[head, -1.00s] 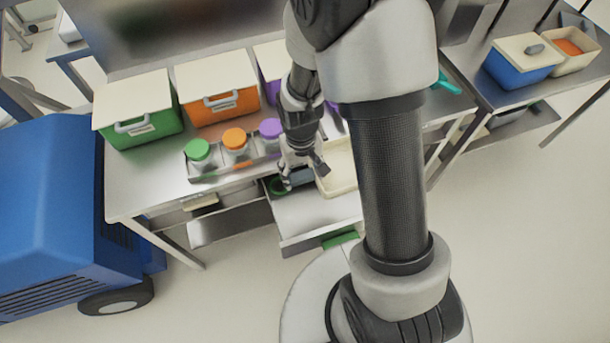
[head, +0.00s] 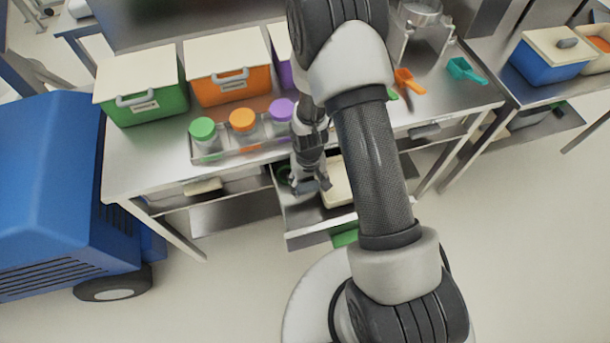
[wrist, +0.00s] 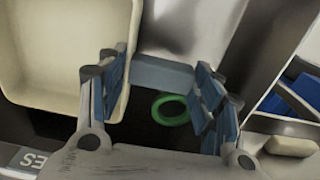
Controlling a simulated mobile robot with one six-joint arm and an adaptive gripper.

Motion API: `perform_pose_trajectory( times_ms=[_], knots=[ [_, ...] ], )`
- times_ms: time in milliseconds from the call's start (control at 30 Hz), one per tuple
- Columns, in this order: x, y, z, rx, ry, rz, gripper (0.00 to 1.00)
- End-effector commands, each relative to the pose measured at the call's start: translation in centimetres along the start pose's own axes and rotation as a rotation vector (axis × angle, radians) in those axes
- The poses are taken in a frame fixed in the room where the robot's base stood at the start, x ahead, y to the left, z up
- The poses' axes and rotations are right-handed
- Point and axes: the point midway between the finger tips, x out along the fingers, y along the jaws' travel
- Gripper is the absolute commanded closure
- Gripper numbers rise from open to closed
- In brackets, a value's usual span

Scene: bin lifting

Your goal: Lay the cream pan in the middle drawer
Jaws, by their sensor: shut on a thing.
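The cream pan (head: 337,194) is over or in the right part of the open middle drawer (head: 307,239); my arm hides part of it. In the wrist view the pan (wrist: 62,45) fills the upper left, its right wall beside my left finger. My gripper (head: 312,186) is low at the pan's left side. In the wrist view my gripper (wrist: 162,88) is shut on a blue-grey bar (wrist: 162,73), which appears to be the pan's handle. I cannot tell whether the pan touches the drawer floor.
A green ring-shaped thing (wrist: 169,110) lies under my gripper. Green (head: 145,100) and orange (head: 222,80) bins stand on the steel table behind a rack of capped jars (head: 243,126). Orange (head: 408,82) and teal (head: 467,70) scoops lie at the right. A blue cart (head: 50,200) stands left.

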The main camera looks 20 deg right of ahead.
Motion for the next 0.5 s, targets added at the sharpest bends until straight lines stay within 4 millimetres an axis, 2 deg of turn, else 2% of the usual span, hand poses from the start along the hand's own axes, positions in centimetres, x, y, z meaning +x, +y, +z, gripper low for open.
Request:
perform_pose_trajectory(
  times_ms=[267,333,500],
  knots=[
    [0.2,0.0,-3.9,0.000,0.001,-0.001,0.64],
    [1.2,0.0,-3.6,0.000,-0.004,-0.001,0.64],
    [1.2,0.0,-3.6,0.000,-0.001,-0.001,0.64]
  ],
)
